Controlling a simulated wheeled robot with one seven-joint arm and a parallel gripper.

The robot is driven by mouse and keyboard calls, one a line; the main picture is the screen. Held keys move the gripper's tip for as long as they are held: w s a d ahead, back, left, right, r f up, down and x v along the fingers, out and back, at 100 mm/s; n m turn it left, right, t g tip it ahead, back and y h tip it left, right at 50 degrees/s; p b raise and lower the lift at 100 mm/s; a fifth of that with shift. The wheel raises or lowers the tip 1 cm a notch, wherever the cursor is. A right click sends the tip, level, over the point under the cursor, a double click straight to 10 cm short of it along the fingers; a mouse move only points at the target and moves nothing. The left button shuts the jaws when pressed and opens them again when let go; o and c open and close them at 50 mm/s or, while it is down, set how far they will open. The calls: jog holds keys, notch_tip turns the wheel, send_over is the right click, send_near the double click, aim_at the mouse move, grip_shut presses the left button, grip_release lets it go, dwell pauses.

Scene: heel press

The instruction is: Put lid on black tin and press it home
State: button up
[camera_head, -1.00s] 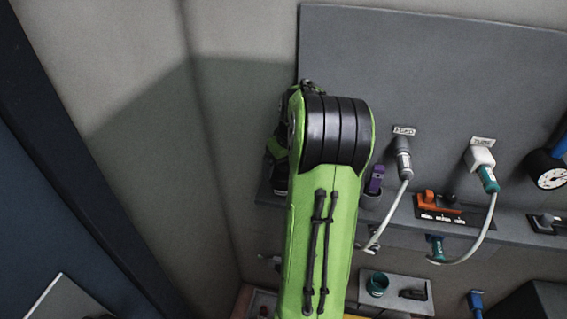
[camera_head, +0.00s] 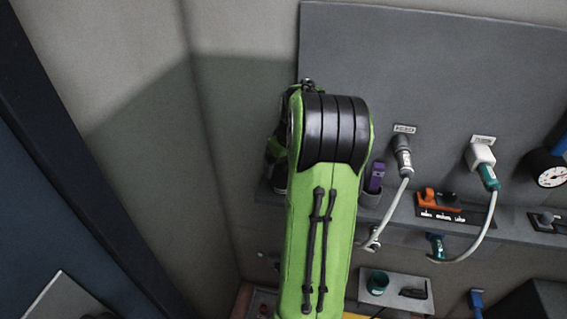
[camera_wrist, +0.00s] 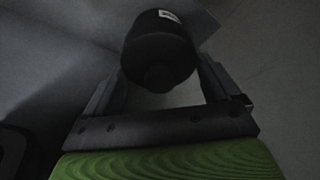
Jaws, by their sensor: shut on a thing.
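In the wrist view, a dark, round, knobbed thing, which looks like the lid (camera_wrist: 157,76), sits between the two fingers of my gripper (camera_wrist: 162,72), knob toward the palm. My gripper is shut on it. A dark cylindrical body with a small white label, which looks like the black tin (camera_wrist: 158,27), shows just beyond and in line with it. The picture is too dark to show where lid and tin part, or whether the lid is seated. In the head view my green arm hides the gripper, the lid and the tin.
A grey panel wall carries a grey plug (camera_head: 402,158) and a white plug (camera_head: 482,157) with hanging cables. A purple item (camera_head: 375,177) stands in a holder on the ledge, near orange switches (camera_head: 429,196). A teal cup (camera_head: 378,282) is on a lower shelf.

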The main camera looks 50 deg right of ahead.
aim_at(284, 163)
jog(key=shift+f+b, duration=0.45)
jog(key=shift+f, duration=0.3)
dwell(0.8)
jog(key=o, duration=0.5)
notch_tip(284, 163, up, 7)
jog(key=p, duration=0.6)
jog(key=shift+r, duration=0.15)
dwell(0.4)
